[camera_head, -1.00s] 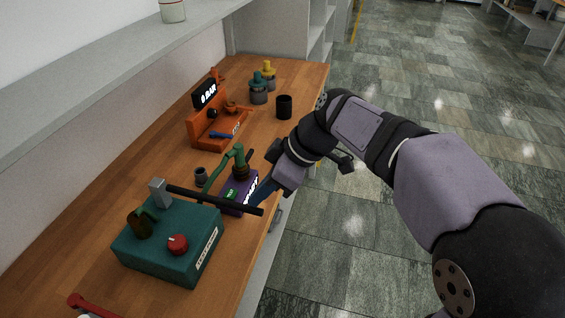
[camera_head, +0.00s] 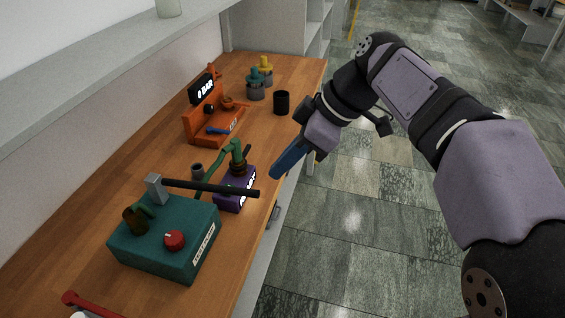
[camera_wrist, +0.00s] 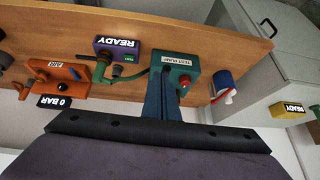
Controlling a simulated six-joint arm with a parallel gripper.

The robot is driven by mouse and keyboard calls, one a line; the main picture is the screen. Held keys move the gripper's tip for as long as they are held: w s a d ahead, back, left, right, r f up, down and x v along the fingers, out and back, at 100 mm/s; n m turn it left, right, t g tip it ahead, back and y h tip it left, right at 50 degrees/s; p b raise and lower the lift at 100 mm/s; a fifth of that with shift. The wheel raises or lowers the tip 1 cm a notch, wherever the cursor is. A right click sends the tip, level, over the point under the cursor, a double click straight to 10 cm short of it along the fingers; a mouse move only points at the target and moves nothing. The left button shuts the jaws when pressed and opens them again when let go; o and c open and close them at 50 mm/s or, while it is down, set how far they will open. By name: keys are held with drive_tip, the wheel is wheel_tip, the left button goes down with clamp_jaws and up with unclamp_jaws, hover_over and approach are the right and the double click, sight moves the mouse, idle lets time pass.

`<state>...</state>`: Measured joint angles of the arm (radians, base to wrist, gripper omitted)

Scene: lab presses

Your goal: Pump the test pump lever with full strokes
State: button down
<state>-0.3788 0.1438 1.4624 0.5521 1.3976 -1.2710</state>
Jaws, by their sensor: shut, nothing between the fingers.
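The teal test pump (camera_head: 165,245) stands at the near left of the bench, with a red knob (camera_head: 174,239) on top. Its black lever (camera_head: 212,188) lies roughly level, reaching right from a grey post (camera_head: 156,189). My gripper (camera_head: 276,173) is shut and empty, above the bench's front edge, apart from the lever and just beyond its free end. In the wrist view the blue fingers (camera_wrist: 163,84) overlap part of the test pump (camera_wrist: 181,66) and the lever cannot be made out.
A purple box (camera_head: 234,190) with a green hose fitting (camera_head: 236,150) sits behind the pump. An orange stand (camera_head: 211,118) reading 0 BAR, a black cup (camera_head: 281,102) and coloured fittings (camera_head: 256,88) stand farther back. A shelf (camera_head: 90,62) overhangs the left.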

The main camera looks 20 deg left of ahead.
idle(0.3)
drive_tip(key=s+a+r+n+g+h+p, duration=0.1)
drive_tip(key=s+a+r+n+g+p, duration=0.2)
drive_tip(key=a+r+p, duration=0.7)
drive_tip(key=w+d+m+t+h+p, duration=0.2)
drive_tip(key=w+d+m+p, duration=0.1)
drive_tip(key=d, duration=0.1)
drive_tip(key=shift+r+t+h, duration=0.3)
drive_tip(key=shift+t+h, duration=0.1)
drive_tip(key=shift+d, duration=0.1)
